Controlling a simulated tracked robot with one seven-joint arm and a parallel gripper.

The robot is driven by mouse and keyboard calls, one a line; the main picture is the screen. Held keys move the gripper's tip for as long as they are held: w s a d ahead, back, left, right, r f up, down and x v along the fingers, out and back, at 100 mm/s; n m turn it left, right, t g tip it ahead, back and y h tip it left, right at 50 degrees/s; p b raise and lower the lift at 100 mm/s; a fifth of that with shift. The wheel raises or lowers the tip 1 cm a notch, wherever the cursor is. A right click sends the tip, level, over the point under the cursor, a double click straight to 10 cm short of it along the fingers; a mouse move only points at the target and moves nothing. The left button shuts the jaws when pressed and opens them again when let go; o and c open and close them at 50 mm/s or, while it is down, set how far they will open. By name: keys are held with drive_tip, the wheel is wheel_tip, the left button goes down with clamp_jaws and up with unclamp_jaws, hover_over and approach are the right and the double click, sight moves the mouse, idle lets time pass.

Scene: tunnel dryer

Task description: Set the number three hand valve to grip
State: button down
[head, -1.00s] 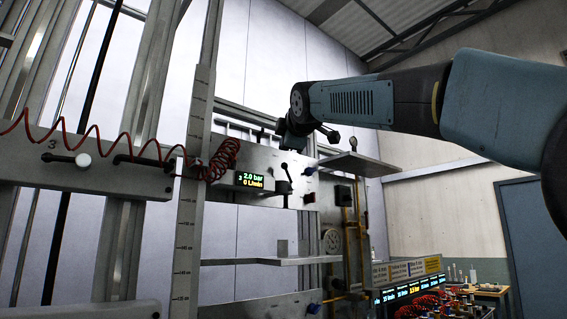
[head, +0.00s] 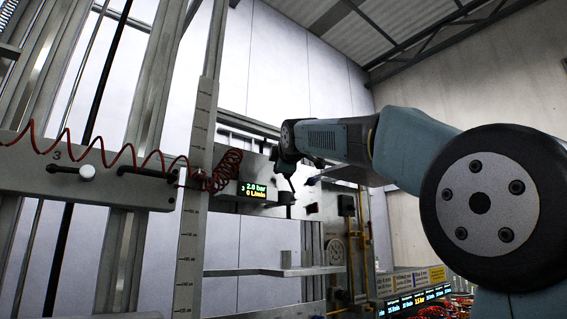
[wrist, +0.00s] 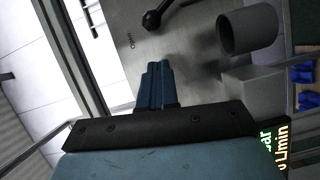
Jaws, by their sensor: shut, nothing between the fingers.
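The hand valve beside the display marked 3 shows as a black lever with a ball end (wrist: 153,20) at the top of the wrist view. In the head view my gripper (head: 291,182) hangs in front of the valve area and hides much of the lever. The lever's exact setting cannot be told.
A lit display (head: 253,191) reads 2.0 bar, 0 L/min. A grey cylinder (wrist: 250,28) stands right of the lever. A red coiled hose (head: 225,170) hangs by the upright scale (head: 190,235). A beam marked 3 (head: 35,165) carries a white-knobbed rod. A shelf (head: 265,271) is below.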

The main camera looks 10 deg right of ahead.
drive_tip(key=shift+w+d+f, duration=0.2)
drive_tip(key=shift+w+d, duration=1.1)
drive_tip(key=shift+w, duration=0.2)
